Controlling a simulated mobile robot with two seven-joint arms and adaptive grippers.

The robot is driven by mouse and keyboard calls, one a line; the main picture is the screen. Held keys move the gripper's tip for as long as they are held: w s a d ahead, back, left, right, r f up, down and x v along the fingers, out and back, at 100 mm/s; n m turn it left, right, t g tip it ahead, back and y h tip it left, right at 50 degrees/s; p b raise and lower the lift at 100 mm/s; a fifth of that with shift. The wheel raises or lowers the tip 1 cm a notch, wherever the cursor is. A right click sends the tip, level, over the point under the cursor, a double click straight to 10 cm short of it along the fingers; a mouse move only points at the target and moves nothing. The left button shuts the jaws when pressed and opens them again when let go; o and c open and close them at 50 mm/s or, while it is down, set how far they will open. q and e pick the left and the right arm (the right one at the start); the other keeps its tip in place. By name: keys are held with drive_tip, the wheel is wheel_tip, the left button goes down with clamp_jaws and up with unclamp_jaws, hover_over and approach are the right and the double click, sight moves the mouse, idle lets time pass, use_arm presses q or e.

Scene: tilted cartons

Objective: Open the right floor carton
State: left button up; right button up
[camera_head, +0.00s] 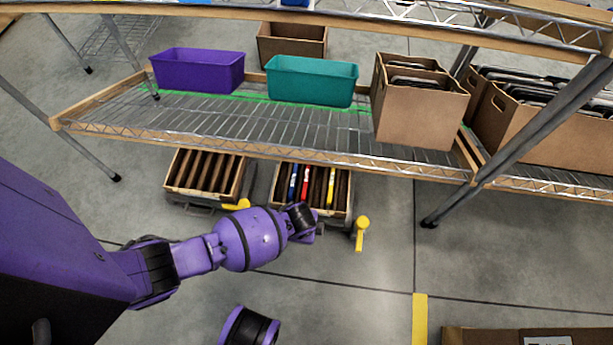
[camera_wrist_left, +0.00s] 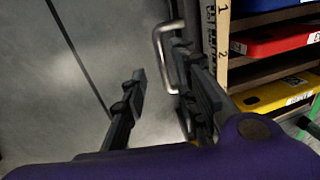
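The right floor carton (camera_head: 347,195) sits tilted on the floor under the shelf in the head view, with dark slots and blue, red and yellow items inside. In the left wrist view its numbered wooden edge (camera_wrist_left: 223,45) is at the right, with a metal bar handle (camera_wrist_left: 160,50) beside it. My left gripper (camera_wrist_left: 158,72) is open at the carton's near side. The handle lies just ahead, near the right-hand finger; I cannot tell whether they touch. In the head view my left wrist (camera_head: 302,222) hides part of the carton's front. My right gripper is not in view.
The left floor carton (camera_head: 246,180) stands beside it. Yellow levers (camera_head: 361,228) stick out near the cartons. The wire shelf (camera_head: 270,140) overhead holds a purple bin (camera_head: 198,72), a teal bin (camera_head: 311,82) and a brown box (camera_head: 415,115). Floor in front is mostly clear.

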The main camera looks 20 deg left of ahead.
use_arm(q)
drive_tip(key=f+b, duration=0.1)
drive_tip(key=f, duration=0.1)
drive_tip(key=w+f+b, duration=0.1)
drive_tip(key=f, duration=0.1)
drive_tip(key=shift+f, duration=0.2)
clamp_jaws()
